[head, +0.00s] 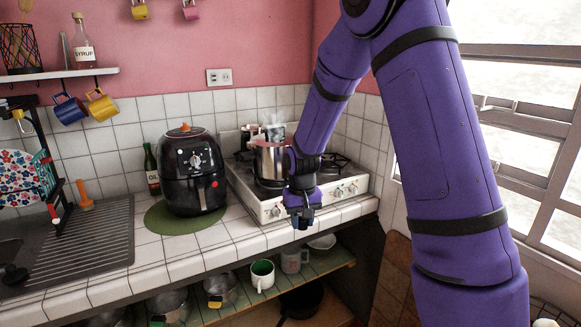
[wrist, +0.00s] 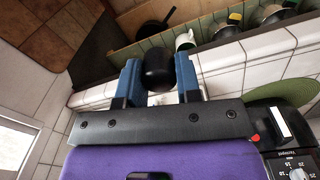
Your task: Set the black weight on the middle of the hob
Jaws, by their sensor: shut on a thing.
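My gripper (head: 302,218) hangs in front of the white hob's (head: 268,211) front edge, pointing down, above the open shelf. In the wrist view, my gripper (wrist: 158,70) has its two blue fingers on either side of the black weight (wrist: 157,62), a dark rounded cylinder, and is shut on it. In the head view, the weight is mostly lost against the dark gripper. The hob stands on the tiled counter in the corner. A steel pot (head: 270,162) is on its left part, and my wrist hides some of its middle.
A black air fryer (head: 192,172) stands on a green mat (head: 160,219) left of the hob. The open shelf below holds a green-and-white mug (head: 262,275), pots and a dark pan (head: 302,301). The window wall is at right. Bare counter lies in front of the mat.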

